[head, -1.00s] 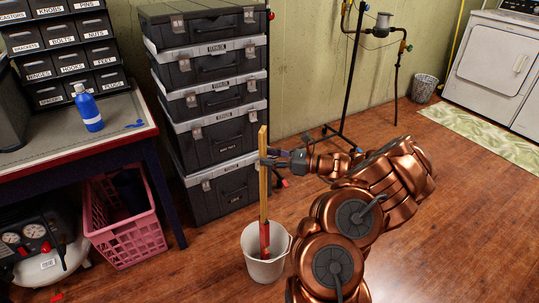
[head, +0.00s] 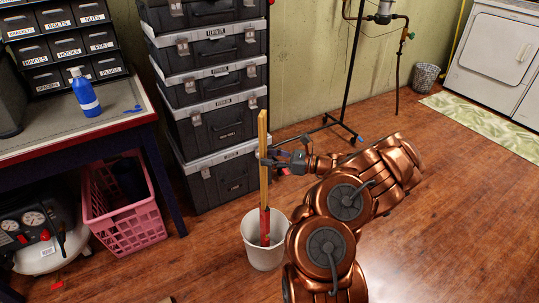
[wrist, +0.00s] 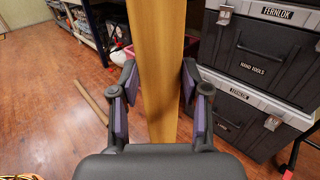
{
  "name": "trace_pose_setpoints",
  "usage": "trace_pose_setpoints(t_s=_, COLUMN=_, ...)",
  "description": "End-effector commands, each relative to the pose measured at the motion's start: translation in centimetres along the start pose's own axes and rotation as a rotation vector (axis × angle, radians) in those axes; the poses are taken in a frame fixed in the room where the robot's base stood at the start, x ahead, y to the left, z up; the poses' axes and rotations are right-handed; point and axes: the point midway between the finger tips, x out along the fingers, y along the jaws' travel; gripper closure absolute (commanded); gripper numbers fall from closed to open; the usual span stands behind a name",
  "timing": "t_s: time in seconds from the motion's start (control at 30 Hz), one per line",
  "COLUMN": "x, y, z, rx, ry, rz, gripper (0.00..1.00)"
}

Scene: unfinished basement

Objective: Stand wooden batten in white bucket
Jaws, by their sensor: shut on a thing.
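The wooden batten (head: 263,165) is long, tan and nearly upright, with a red lower part. Its lower end is inside the white bucket (head: 262,256), which stands upright on the floor. The bucket's near wall hides the very bottom of the batten, so I cannot tell whether it touches the base. My gripper (head: 266,158) is shut on the batten above the bucket, around its upper half. In the wrist view the batten (wrist: 158,75) runs between the purple pads of my gripper (wrist: 157,100).
Stacked black toolboxes (head: 217,125) stand close behind the batten. A pink crate (head: 127,222) sits under the workbench (head: 100,135) at left, beside a compressor (head: 40,235). A thin stick (wrist: 92,103) lies on the floor in the wrist view. Floor at right is open.

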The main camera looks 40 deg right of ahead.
Motion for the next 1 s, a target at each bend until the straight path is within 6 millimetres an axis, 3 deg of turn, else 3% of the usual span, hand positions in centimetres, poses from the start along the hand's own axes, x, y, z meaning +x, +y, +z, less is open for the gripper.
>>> trace_pose_setpoints(t_s=0.03, x=-0.1, y=0.1, z=-1.5, rx=0.005, ry=0.018, rz=0.001, gripper=1.0)
trace_pose_setpoints(t_s=1.0, x=0.0, y=0.2, z=-7.7, rx=0.006, ry=0.017, rz=0.003, gripper=1.0)
